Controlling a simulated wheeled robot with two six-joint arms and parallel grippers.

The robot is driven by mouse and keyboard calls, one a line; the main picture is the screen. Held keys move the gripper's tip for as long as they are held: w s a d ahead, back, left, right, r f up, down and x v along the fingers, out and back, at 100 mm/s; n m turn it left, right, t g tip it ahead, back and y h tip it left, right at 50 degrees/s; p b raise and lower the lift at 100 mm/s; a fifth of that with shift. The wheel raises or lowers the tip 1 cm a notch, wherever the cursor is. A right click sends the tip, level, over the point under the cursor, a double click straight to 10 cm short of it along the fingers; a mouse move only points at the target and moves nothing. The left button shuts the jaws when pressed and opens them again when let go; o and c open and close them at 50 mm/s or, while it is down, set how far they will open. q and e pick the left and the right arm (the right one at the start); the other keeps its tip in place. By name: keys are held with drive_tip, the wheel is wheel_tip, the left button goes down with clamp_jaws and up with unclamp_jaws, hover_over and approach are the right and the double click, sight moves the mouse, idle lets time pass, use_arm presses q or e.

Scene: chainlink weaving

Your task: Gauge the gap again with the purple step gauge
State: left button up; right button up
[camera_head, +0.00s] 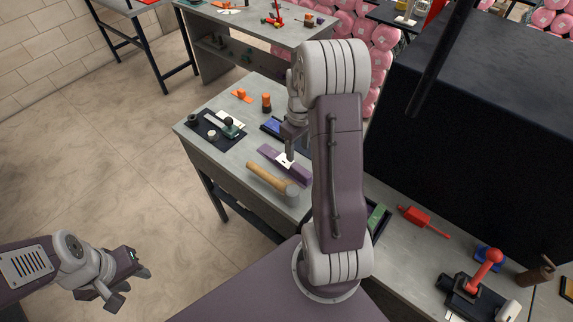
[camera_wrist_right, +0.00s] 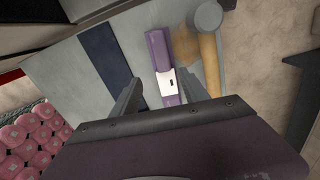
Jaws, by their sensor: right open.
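The purple step gauge (camera_head: 297,173) seems to be the long purple bar with a pale middle section lying on the grey bench, beside a mallet. It also shows in the right wrist view (camera_wrist_right: 157,47). My right gripper (camera_head: 290,153) is over this bar; in the wrist view its open fingers (camera_wrist_right: 160,90) stand on either side of the bar's near part. I cannot tell whether they touch it. My left gripper (camera_head: 128,284) is open and empty over the floor at the lower left. I cannot make out the gap to be gauged.
A mallet (camera_head: 268,178) lies close beside the bar. A black mat (camera_head: 205,131) with small parts, an orange piece (camera_head: 241,95) and an orange-topped piece (camera_head: 266,102) are farther back. A red tool (camera_head: 418,215) and a red-handled clamp (camera_head: 487,262) are at right.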

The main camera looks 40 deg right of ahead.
sight(295, 165)
wheel_tip(295, 165, down, 4)
drive_tip(key=shift+s+r+p, duration=0.15)
drive_tip(key=shift+p, duration=0.2)
drive_tip(key=shift+a+f, duration=0.1)
drive_tip(key=shift+f, duration=0.15)
drive_tip(key=f, duration=0.1)
drive_tip(key=f+p, duration=0.1)
drive_tip(key=f, duration=0.2)
drive_tip(key=shift+a+p, duration=0.3)
drive_tip(key=shift+p, duration=0.1)
drive_tip(key=shift+w+f, duration=0.2)
drive_tip(key=shift+f, duration=0.15)
clamp_jaws()
